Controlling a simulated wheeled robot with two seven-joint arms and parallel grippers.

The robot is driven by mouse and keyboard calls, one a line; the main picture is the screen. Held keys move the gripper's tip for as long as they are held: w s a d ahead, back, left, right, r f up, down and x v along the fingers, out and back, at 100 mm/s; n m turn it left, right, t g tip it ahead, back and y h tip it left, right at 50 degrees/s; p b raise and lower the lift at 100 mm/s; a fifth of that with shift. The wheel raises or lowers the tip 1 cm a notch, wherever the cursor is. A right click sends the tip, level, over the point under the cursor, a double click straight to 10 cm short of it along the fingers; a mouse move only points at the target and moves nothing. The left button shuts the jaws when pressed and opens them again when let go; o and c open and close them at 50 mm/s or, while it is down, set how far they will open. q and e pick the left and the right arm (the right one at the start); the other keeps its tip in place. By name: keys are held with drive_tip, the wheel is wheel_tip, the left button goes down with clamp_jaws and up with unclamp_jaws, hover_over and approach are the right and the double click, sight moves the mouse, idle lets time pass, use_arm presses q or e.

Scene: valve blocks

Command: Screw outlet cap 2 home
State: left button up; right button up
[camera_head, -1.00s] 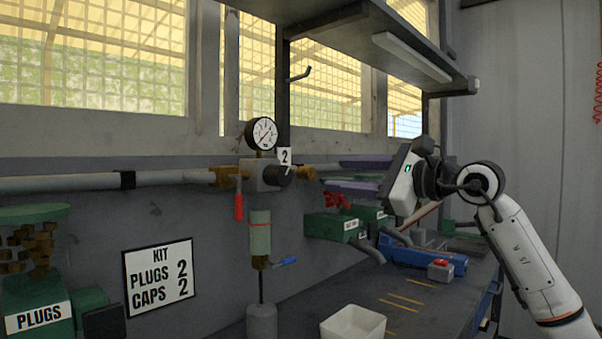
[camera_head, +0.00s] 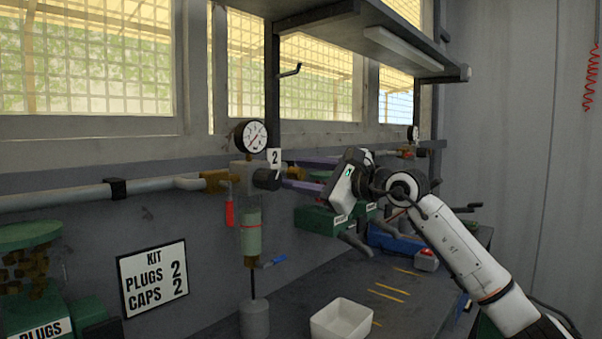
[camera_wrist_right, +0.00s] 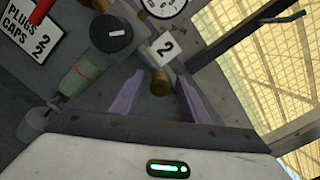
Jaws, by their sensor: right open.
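The valve block (camera_head: 242,172) marked by the number 2 tag (camera_head: 274,157) is on the wall pipe. Its brass outlet cap (camera_head: 297,173) points right in the head view. The cap also shows in the right wrist view (camera_wrist_right: 160,84). My right gripper (camera_head: 289,174) comes from the right with its purple fingers spread. In the right wrist view the open fingers (camera_wrist_right: 160,77) stand on either side of the cap, with a gap visible at each side. How far the cap is screwed on cannot be told. My left gripper is not in view.
A pressure gauge (camera_head: 250,137) stands on top of the block. A red lever (camera_head: 229,214) and a green cylinder (camera_head: 250,232) hang below it. A white bin (camera_head: 341,320) and green boxes (camera_head: 322,221) are on or above the bench. A shelf (camera_head: 350,38) overhangs.

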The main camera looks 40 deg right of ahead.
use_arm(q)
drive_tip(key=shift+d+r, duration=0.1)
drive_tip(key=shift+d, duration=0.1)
use_arm(e)
clamp_jaws()
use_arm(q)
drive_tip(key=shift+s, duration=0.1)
use_arm(e)
drive_tip(key=shift+m, duration=0.3)
drive_tip(key=shift+m, duration=0.8)
drive_tip(key=m+b, duration=0.1)
drive_tip(key=m, duration=0.2)
drive_tip(key=shift+m, duration=0.3)
drive_tip(key=m, duration=0.4)
drive_tip(key=shift+d+m+b, duration=0.1)
drive_tip(key=shift+m+b, duration=0.2)
drive_tip(key=m, duration=0.5)
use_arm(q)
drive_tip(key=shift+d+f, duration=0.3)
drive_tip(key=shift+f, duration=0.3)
use_arm(e)
drive_tip(key=shift+m, duration=2.2)
